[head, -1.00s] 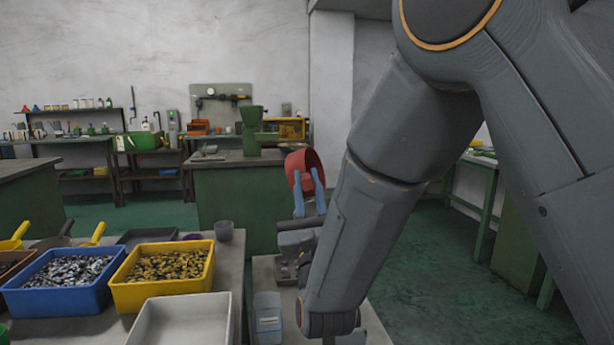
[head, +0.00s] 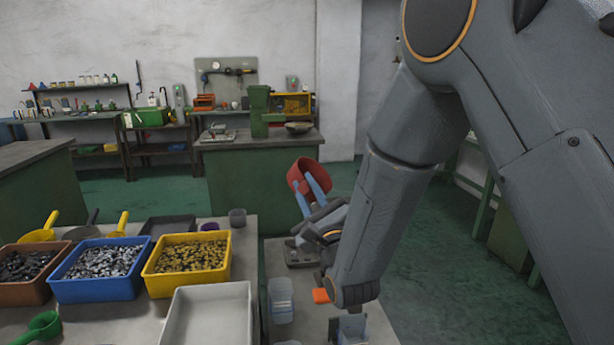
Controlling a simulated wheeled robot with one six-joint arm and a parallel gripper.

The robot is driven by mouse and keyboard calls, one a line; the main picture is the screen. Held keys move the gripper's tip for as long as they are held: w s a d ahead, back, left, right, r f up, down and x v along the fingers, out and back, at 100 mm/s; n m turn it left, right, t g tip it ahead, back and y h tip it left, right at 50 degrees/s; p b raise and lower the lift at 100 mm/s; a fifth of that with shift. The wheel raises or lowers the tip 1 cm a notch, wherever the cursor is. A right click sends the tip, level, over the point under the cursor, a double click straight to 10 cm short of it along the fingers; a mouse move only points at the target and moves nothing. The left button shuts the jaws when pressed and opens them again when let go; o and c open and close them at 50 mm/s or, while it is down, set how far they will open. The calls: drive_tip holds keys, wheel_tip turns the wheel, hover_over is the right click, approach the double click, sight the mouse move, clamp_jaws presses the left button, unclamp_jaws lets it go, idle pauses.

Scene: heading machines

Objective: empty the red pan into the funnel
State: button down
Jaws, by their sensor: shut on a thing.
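The red pan (head: 313,185) is held in the air in the middle of the view, strongly tilted, beyond the far end of the near bench. My gripper (head: 312,190) is shut on the red pan, its blue fingers against the pan's side. I cannot see what is inside the pan. I cannot make out a funnel for certain.
A green machine (head: 260,110) stands on a green cabinet (head: 250,180). The near bench holds a blue bin (head: 98,290), a yellow bin (head: 190,287), a brown bin (head: 22,290) and an empty white tray (head: 207,322). Green floor is open to the right.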

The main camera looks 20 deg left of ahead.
drive_tip(key=shift+s+a+r+n+g+p, duration=0.1)
drive_tip(key=shift+a+r+n+g+p, duration=0.25)
drive_tip(key=shift+n+p, duration=0.45)
drive_tip(key=n+g+p, duration=0.1)
drive_tip(key=a+n+g+h+p, duration=0.1)
drive_tip(key=p, duration=0.1)
drive_tip(key=shift+f, duration=0.2)
drive_tip(key=n+p, duration=0.1)
drive_tip(key=p, duration=0.1)
drive_tip(key=r+n+g+h+p, duration=0.1)
drive_tip(key=p, duration=0.1)
drive_tip(key=shift+a+r+p, duration=0.15)
drive_tip(key=shift+a+p, duration=0.1)
drive_tip(key=shift+p, duration=0.05)
drive_tip(key=shift+n+g+h, duration=0.25)
drive_tip(key=shift+n+h, duration=0.05)
